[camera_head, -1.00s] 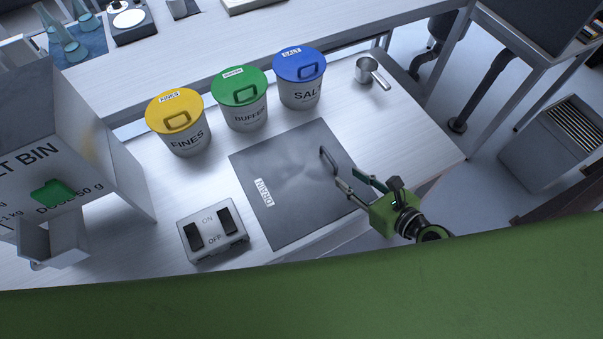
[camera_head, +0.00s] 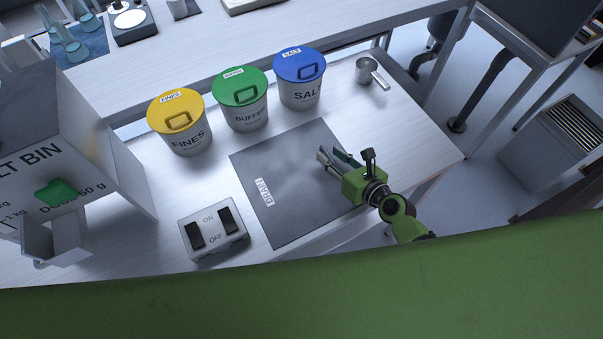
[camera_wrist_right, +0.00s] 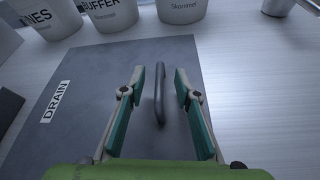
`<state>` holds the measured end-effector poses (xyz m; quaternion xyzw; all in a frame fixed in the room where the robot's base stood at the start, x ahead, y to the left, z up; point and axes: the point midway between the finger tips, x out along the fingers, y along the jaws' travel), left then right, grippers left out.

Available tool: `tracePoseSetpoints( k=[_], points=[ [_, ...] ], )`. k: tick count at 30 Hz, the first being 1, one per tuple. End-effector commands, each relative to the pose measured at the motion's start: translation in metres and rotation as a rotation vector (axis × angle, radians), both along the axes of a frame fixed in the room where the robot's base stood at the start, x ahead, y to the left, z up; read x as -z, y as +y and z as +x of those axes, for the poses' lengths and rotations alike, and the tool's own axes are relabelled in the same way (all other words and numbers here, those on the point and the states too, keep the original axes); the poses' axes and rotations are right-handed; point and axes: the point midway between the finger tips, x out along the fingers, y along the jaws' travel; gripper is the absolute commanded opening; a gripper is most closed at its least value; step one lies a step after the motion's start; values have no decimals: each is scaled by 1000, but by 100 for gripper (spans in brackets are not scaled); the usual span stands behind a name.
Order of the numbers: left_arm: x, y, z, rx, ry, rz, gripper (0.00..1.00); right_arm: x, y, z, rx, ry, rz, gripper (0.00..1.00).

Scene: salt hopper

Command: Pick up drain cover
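The drain cover (camera_head: 285,188) is a flat dark grey square plate labelled DRAIN, lying on the white bench. Its upright bar handle is near its right edge. In the right wrist view the handle (camera_wrist_right: 159,93) stands between the two fingers of my right gripper (camera_wrist_right: 168,85), with gaps on both sides. In the head view my right gripper (camera_head: 330,156) is over the right part of the cover and hides most of the handle. It is open. My left gripper is not in view.
Lidded FINES (camera_head: 181,125), BUFFER (camera_head: 240,100) and SALT (camera_head: 300,80) buckets stand behind the cover. An ON/OFF switch box (camera_head: 213,230) is beside its front left corner. A salt bin (camera_head: 100,150) stands left. A metal scoop (camera_head: 366,72) lies at the back right.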

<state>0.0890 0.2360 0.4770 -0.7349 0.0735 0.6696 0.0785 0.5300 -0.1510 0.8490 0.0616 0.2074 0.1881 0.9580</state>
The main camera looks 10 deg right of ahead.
Motion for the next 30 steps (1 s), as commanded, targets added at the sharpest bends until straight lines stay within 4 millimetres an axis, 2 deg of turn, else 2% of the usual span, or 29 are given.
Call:
tracePoseSetpoints(
  k=[3, 6, 14, 18, 30],
  points=[
    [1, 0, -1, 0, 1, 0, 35, 7, 6, 15, -1, -2, -1, 30],
    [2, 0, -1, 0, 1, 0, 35, 10, 9, 21, 0, -2, -2, 30],
    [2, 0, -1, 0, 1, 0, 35, 10, 10, 23, 1, 0, -1, 30],
    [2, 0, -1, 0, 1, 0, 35, 10, 10, 23, 1, 0, -1, 0],
    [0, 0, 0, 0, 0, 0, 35, 7, 10, 24, 2, -3, 3, 0]
  ],
)
